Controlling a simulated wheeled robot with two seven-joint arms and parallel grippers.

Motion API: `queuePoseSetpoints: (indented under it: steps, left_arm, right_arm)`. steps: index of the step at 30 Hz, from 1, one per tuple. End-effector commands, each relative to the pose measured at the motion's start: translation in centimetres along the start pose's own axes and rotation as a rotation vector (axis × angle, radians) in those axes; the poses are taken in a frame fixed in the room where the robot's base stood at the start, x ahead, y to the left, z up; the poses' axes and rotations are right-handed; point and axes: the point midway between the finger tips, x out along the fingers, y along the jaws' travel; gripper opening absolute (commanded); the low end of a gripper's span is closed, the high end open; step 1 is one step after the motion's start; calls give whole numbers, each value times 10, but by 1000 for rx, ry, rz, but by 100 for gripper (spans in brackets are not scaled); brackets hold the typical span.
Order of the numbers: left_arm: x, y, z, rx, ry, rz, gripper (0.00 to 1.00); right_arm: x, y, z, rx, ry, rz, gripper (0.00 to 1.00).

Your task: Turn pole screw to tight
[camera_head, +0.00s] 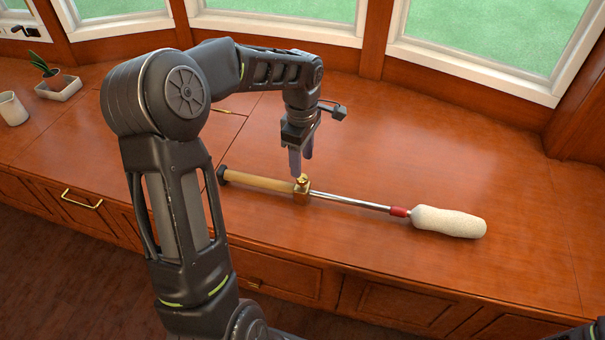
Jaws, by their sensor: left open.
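A paint roller pole (355,202) lies on the red-brown wooden counter, with a wooden handle (262,181) at its left and a white fluffy roller head (450,221) at its right. A brass pole screw (302,183) stands on the brass collar where the wooden handle meets the metal rod. My left gripper (301,166) points down just above the screw, its fingers open. Whether the fingertips touch the screw I cannot tell. My right gripper is not in view; only a dark piece shows at the bottom right corner.
A small plant in a white planter (59,88) and a white cup (12,108) stand at the far left of the counter. Windows line the back. The counter (530,200) right of the roller is clear. Drawers with brass handles run below its front edge.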

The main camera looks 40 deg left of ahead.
Motion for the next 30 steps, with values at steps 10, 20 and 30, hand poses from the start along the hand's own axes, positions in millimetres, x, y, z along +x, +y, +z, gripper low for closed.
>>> queuePoseSetpoints:
  steps: [10, 20, 30]
  left_arm:
    - [50, 0, 0, 0, 0, -1, 50]
    - [54, 0, 0, 1, -1, 1, 50]
    - [54, 0, 0, 1, -1, 1, 24]
  right_arm:
    - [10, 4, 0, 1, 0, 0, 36]
    - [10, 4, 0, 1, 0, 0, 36]
    - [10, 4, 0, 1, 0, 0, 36]
